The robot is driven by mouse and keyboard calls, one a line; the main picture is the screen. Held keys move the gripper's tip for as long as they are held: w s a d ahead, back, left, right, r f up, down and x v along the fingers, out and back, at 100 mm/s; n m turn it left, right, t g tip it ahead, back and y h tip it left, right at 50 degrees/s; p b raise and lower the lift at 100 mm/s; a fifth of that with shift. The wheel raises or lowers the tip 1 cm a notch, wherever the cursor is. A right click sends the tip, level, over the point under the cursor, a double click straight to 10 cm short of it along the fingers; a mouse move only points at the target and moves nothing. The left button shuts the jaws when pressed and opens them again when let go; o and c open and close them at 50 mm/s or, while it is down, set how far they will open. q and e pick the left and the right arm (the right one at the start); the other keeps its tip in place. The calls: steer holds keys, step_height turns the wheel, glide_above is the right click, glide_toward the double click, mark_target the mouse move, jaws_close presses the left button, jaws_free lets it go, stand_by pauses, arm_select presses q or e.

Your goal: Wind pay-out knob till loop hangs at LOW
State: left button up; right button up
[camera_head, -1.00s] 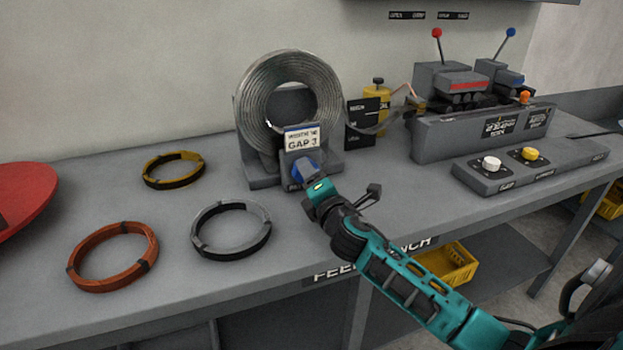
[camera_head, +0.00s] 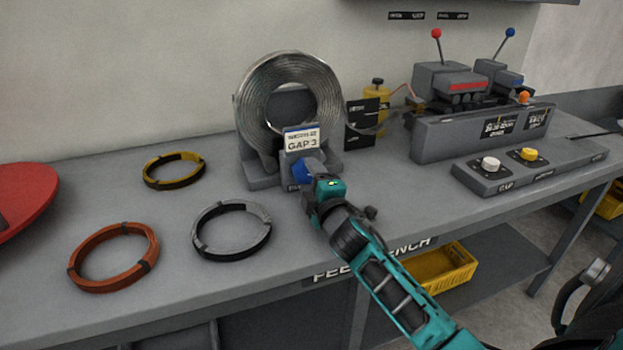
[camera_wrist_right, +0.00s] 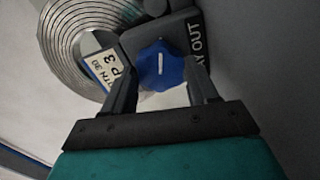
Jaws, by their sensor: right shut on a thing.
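My right gripper (camera_head: 312,180) is shut on the knob. In the right wrist view the knob (camera_wrist_right: 160,64), with a white pointer line, sits between the two fingers, beside the PAY OUT lettering. The large silver coil (camera_head: 290,100) stands upright in its stand. My left gripper is not in view.
Orange (camera_head: 113,257), grey (camera_head: 231,230) and yellow (camera_head: 173,170) rings lie flat on the bench left of the stand. A control box with white (camera_head: 490,163) and yellow knobs is at the right. A red disc (camera_head: 22,205) is at the far left.

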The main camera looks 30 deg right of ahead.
stand_by(0.4)
steer(key=o, duration=1.1)
steer(key=shift+c, duration=0.2)
steer(key=v, duration=1.3)
steer(key=shift+d, duration=0.1)
steer(key=shift+f, duration=0.1)
